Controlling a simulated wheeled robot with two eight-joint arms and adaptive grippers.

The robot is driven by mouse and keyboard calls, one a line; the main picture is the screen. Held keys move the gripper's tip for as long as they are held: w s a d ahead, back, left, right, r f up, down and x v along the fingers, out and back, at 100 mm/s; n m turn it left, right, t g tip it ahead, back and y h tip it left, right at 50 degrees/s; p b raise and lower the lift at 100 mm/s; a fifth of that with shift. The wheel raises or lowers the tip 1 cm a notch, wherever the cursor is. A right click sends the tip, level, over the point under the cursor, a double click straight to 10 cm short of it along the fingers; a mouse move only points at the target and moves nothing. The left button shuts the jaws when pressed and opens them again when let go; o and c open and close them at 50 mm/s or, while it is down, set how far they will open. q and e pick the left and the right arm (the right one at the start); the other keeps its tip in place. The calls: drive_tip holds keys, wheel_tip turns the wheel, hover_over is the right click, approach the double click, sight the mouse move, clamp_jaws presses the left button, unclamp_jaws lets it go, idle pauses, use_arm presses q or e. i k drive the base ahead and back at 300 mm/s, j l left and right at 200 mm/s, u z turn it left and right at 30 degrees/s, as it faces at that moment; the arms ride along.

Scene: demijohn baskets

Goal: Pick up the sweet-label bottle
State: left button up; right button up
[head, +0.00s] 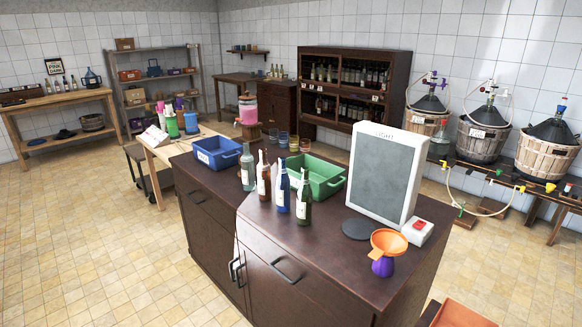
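Several bottles stand upright on the dark brown island counter (325,246). They are a grey-green bottle (247,172), a brown bottle (264,182) with a pale label, a blue bottle (283,192) with a white label, and a dark green bottle (304,205) with a pale label. The label words are too small to read, so I cannot tell which is the sweet-label bottle. Neither of my grippers is in view.
A green crate (328,188) and a blue crate (217,160) are behind the bottles. Floor (110,240) at left is clear.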

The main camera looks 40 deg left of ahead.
sight(247, 166)
drive_tip(key=j+z, duration=0.2)
drive_tip(key=j, duration=0.3)
drive_tip(key=j+z, duration=0.25)
drive_tip(key=j, duration=0.25)
drive_tip(key=k+j+z, duration=0.2)
drive_tip(key=j, duration=0.25)
drive_tip(key=j+z, duration=0.25)
drive_tip(key=j, duration=0.25)
drive_tip(key=k+j+z, duration=0.2)
drive_tip(key=j, duration=0.25)
drive_tip(key=i, duration=0.05)
